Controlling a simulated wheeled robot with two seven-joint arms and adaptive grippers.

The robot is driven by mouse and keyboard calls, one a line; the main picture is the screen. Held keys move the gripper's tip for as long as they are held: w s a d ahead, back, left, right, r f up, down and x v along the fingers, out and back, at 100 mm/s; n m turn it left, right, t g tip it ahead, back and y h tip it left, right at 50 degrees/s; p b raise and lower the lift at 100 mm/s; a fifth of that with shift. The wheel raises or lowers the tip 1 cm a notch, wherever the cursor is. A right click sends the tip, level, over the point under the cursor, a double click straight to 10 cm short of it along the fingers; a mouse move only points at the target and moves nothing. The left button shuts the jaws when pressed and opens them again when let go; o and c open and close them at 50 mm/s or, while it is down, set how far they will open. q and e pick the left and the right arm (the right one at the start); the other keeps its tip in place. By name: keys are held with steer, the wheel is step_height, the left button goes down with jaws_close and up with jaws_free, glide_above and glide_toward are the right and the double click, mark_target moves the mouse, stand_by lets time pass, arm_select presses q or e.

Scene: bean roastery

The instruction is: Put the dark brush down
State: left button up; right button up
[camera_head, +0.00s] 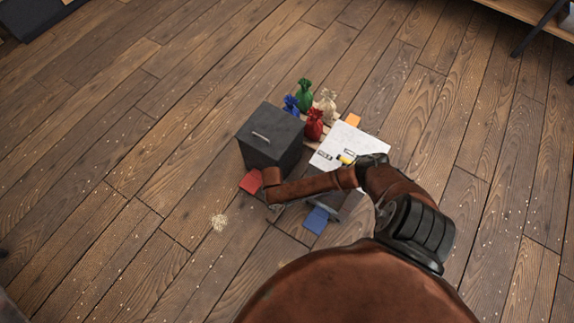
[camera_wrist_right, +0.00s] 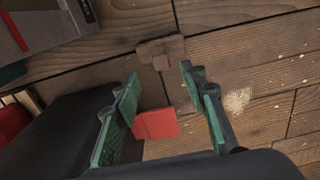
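My right gripper (camera_wrist_right: 165,105) is open in the right wrist view, its two green-padded fingers apart with nothing gripped between them. A brown, T-shaped brush-like piece (camera_wrist_right: 161,47) lies on the floor just beyond the fingertips. It may be the dark brush, but I cannot tell for sure. A flat red pad (camera_wrist_right: 155,124) shows between the fingers; in the head view it lies beside the black box (camera_head: 270,136). My left gripper is not in view.
Several small tied bags, including a red one (camera_head: 314,125) and a green one (camera_head: 304,94), stand behind the box. A white sheet (camera_head: 345,140) lies right of them. A blue pad (camera_head: 316,220) is near my arm. Pale crumbs (camera_head: 219,222) lie on open floor at the left.

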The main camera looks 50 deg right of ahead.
steer(key=s+a+r+n+y, duration=0.2)
steer(key=s+a+y, duration=0.1)
steer(key=s+a, duration=1.25)
steer(key=s+d+r+m+h, duration=0.1)
steer(key=s+d+r, duration=0.5)
steer(key=s, duration=0.3)
steer(key=s+d+r+m+h, duration=0.1)
steer(key=s+d+r, duration=0.4)
steer(key=s+r, duration=0.3)
steer(key=shift+s+d+r, duration=0.25)
steer(key=shift+s+d, duration=0.1)
steer(key=shift+s, duration=0.4)
